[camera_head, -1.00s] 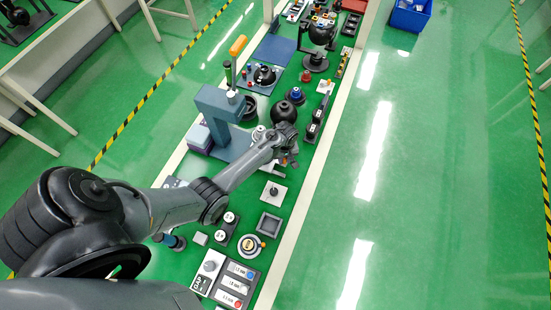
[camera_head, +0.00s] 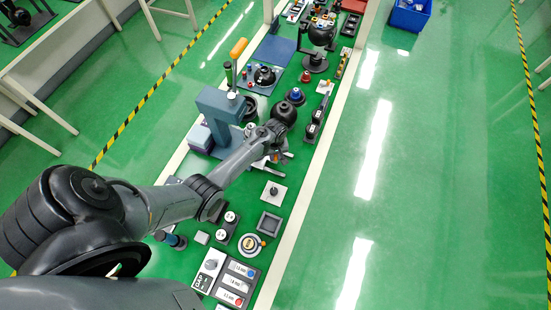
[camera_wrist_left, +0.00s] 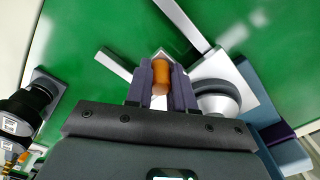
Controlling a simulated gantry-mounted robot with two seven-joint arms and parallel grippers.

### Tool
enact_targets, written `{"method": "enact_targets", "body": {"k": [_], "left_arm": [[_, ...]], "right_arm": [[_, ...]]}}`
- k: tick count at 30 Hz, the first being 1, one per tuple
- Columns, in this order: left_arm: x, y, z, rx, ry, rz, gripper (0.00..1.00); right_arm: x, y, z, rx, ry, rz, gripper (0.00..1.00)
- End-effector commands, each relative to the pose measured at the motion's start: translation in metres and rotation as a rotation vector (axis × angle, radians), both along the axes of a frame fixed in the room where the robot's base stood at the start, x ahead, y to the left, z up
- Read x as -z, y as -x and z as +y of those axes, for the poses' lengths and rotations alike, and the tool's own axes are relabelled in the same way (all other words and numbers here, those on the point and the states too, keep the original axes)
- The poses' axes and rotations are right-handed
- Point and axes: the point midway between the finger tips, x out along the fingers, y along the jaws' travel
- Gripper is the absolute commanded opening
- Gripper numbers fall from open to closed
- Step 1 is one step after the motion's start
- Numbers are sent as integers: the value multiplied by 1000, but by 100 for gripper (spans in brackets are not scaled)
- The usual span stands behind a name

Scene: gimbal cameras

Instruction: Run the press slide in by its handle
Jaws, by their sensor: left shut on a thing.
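The press has a blue-grey frame (camera_head: 218,108) standing on the green bench top, left of my left gripper. My left gripper (camera_head: 279,157) is low, just to the right of the press, and small in the head view. In the left wrist view its two dark purple-grey fingers (camera_wrist_left: 161,88) are shut on an orange-brown handle (camera_wrist_left: 161,72). The handle sits between the fingers. A pale slide part beside the handle is partly hidden by the gripper. Blue press parts (camera_wrist_left: 262,95) show at the right of the wrist view. My right gripper is not in view.
A small pale plate with a dark knob (camera_head: 273,191), a square grey tray (camera_head: 269,223) and a round dial (camera_head: 250,244) lie nearer along the bench. A black upright switch unit (camera_head: 316,122) stands to the right.

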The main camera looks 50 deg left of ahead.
Motion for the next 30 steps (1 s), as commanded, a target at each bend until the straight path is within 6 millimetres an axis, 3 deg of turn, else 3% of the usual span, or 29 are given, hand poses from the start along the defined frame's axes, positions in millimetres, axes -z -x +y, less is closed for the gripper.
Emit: {"method": "enact_targets", "body": {"k": [30], "left_arm": [[1, 21, 36, -1, 0, 2, 0]], "right_arm": [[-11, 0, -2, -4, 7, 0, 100]]}}
